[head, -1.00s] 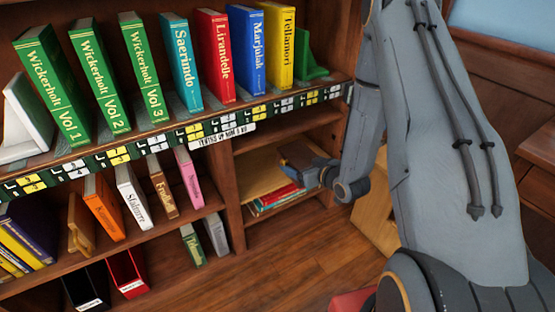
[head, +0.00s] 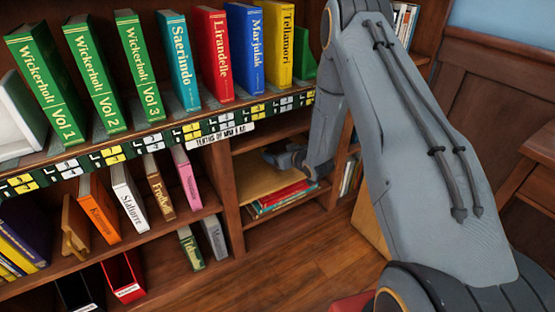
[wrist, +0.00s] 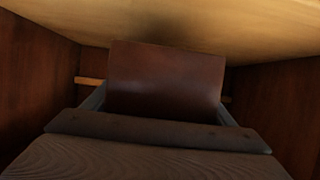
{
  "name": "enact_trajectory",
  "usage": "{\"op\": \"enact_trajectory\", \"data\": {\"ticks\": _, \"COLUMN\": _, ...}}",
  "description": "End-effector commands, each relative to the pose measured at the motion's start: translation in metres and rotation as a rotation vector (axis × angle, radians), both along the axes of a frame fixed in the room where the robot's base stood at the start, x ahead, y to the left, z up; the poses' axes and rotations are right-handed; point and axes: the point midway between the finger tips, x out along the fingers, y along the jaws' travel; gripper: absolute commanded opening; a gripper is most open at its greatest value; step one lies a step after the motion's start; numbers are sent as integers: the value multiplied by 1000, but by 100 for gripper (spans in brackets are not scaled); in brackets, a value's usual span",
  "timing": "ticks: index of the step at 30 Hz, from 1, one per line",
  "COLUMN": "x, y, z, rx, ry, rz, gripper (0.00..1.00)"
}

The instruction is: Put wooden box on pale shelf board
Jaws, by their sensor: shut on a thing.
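The pale shelf board (head: 262,176) lies in the right-hand lower compartment of the bookcase, above some flat books. In the wrist view it is the pale surface (wrist: 215,32) across the top of the picture. My gripper (head: 275,157) reaches into this compartment, over the board. The wrist view shows my gripper (wrist: 165,105) shut on the brown wooden box (wrist: 167,78), with a finger at each side. A dark shadow lies on the board close to the box; I cannot tell if they touch. The box is not clearly visible in the head view.
Compartment walls (wrist: 30,85) stand close on both sides. Flat red and green books (head: 287,197) lie under the board. Large upright books (head: 170,70) fill the upper shelf. The label strip (head: 190,137) runs along the shelf edge above my gripper.

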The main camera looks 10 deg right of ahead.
Motion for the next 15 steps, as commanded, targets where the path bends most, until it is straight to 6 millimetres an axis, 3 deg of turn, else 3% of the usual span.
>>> {"op": "enact_trajectory", "data": {"ticks": 8, "x": 2, "y": 0, "z": -34, "rx": 0, "ry": -2, "rz": 0, "gripper": 34}}
{"op": "enact_trajectory", "data": {"ticks": 15, "x": 4, "y": 1, "z": -35, "rx": -1, "ry": -2, "rz": -1, "gripper": 34}}
